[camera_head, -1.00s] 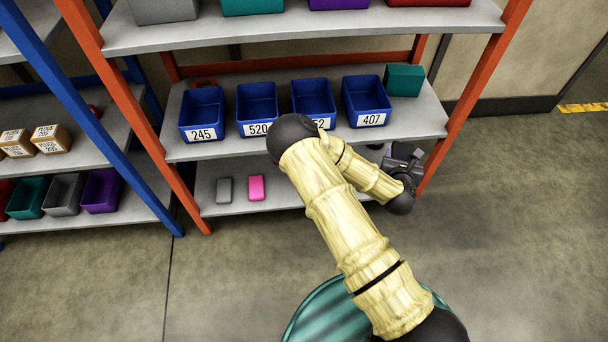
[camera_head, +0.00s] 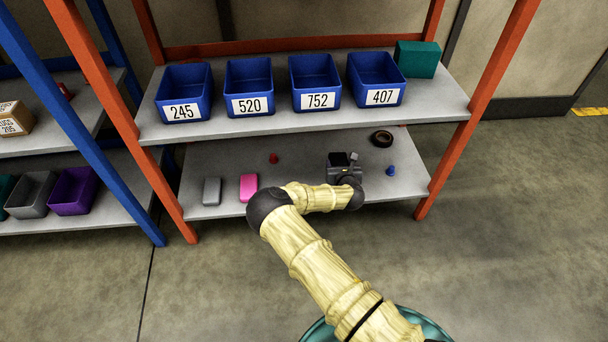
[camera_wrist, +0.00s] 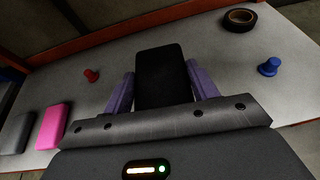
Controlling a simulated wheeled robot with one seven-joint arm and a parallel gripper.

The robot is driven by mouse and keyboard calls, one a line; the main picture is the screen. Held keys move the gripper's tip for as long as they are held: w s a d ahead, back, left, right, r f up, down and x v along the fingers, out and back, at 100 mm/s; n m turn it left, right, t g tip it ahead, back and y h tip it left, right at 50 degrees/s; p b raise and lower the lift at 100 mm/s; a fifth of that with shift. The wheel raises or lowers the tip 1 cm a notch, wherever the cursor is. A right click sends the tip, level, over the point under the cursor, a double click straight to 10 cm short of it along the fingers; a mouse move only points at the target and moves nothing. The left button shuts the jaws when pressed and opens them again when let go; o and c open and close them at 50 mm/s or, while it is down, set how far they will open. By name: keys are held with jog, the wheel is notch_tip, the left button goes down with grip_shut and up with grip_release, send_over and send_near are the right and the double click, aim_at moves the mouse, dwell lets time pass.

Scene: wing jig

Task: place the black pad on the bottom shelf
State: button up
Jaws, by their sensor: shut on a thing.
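The black pad (camera_wrist: 163,76) is a flat dark block between the two purple fingers of my gripper (camera_wrist: 162,88) in the wrist view. My gripper is shut on it, one finger on each side. In the head view my gripper (camera_head: 343,162) is over the bottom shelf (camera_head: 300,158), near its middle right, below the bins. The pad can hardly be told from the dark gripper there. The bottom shelf also fills the wrist view (camera_wrist: 80,110). I cannot tell whether the pad touches the shelf.
On the bottom shelf are a grey block (camera_head: 211,191), a pink block (camera_head: 248,187), a red knob (camera_head: 273,158), a blue knob (camera_head: 391,171) and a black tape roll (camera_head: 382,139). Blue bins (camera_head: 250,88) stand on the shelf above. An orange post (camera_head: 470,105) bounds the right side.

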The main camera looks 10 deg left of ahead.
jog(key=w+a+f+b, duration=0.1)
jog(key=w+a+f, duration=0.1)
jog(key=a, duration=0.3)
jog(key=shift+w+a+n+y, duration=0.15)
jog(key=shift+a+n+y, duration=0.15)
jog(key=shift+n+y, duration=0.1)
jog(key=b, duration=0.3)
send_over(323, 179)
jog(key=s, duration=0.3)
jog(key=shift+w+d+f, duration=0.1)
jog(key=shift+w+f, duration=0.05)
jog(key=shift+f, duration=1.1)
jog(key=shift+w+f, duration=0.1)
jog(key=shift+f, duration=1.1)
notch_tip(323, 179, down, 5)
jog(key=b, duration=0.2)
jog(key=shift+f+b, duration=0.1)
jog(key=shift+b, duration=0.2)
